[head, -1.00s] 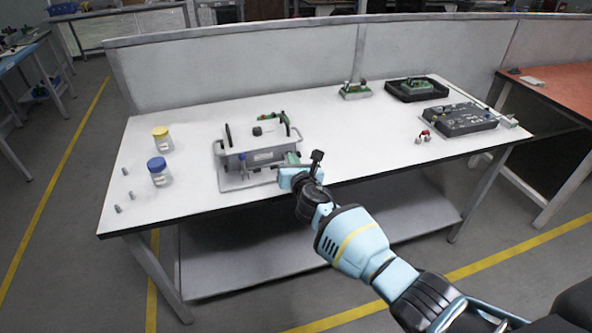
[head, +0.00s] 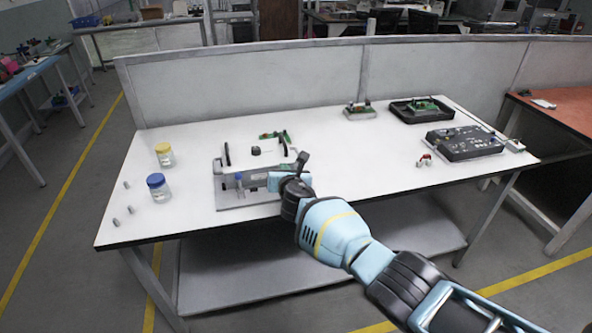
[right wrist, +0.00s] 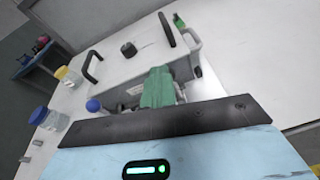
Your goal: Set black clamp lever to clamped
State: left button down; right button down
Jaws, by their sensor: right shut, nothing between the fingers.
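The clamp fixture (head: 232,198), a grey base with a white top, stands near the front edge of the white table. Two upright black levers or handles rise from it, one at left (head: 227,154) and one at right (right wrist: 166,30); I cannot tell which is the clamp lever. A black knob (head: 256,151) lies between them, and a blue ball knob (right wrist: 93,105) is at the front. My right gripper (right wrist: 157,88), with green fingertips, is shut and empty at the fixture's front side, right of the blue knob. Contact cannot be told. My left gripper is not in view.
A yellow-lidded jar (head: 164,155) and a blue-lidded jar (head: 158,187) stand at left, with several small metal pieces near them. A black case (head: 465,143) and a black tray (head: 422,111) are at right. The table middle is clear; a grey partition (head: 240,90) stands behind.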

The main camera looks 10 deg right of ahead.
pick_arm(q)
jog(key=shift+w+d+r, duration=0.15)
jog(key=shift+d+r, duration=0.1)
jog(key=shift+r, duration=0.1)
pick_arm(e)
jog(key=shift+w+r+g, duration=0.25)
jog(key=shift+w+g, duration=0.25)
jog(key=shift+g, duration=0.1)
pick_arm(q)
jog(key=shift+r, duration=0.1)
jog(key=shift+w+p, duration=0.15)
jog(key=shift+p, duration=0.15)
